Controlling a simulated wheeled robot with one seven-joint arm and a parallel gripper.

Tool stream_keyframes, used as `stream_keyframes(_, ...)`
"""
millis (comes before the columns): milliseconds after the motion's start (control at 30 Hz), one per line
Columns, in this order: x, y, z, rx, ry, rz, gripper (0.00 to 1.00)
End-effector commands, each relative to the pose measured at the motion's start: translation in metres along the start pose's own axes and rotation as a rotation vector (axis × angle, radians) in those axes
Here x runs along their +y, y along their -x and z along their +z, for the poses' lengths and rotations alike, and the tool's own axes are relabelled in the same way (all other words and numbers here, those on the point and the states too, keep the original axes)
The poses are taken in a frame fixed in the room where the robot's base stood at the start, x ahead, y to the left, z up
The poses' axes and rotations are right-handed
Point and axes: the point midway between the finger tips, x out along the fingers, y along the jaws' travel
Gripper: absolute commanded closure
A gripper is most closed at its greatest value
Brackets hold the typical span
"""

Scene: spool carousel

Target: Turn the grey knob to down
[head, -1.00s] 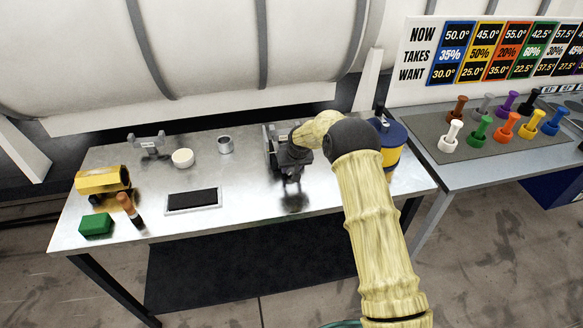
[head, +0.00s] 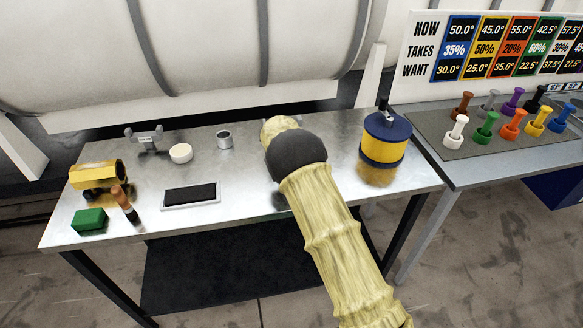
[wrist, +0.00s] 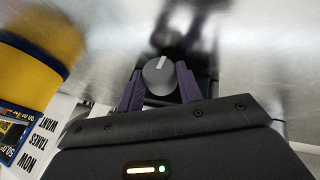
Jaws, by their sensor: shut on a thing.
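The grey knob (wrist: 158,82) shows in the wrist view as a round dark grey cap with a white pointer mark, which points to the top of the picture, slightly right. My gripper (wrist: 160,71) has its two purple fingers on either side of the knob and is shut on it. Behind the knob is a dark block, partly hidden by the fingers. In the head view my arm hides the gripper, the knob and the block.
A blue and yellow canister (head: 383,142) stands right of my arm; it also shows at left in the wrist view (wrist: 45,45). A black pad (head: 190,194), white bowl (head: 181,153), metal cup (head: 224,139), green block (head: 90,220) and yellow device (head: 97,174) lie left on the metal table (head: 240,205).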

Motion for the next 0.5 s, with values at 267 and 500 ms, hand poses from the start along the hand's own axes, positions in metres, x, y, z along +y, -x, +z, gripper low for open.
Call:
stream_keyframes(267, -0.0034, -0.0017, 0.0001, -0.002, 0.049, 0.113, 0.87)
stream_keyframes(500, -0.0044, 0.0006, -0.0007, -0.002, 0.06, 0.136, 0.87)
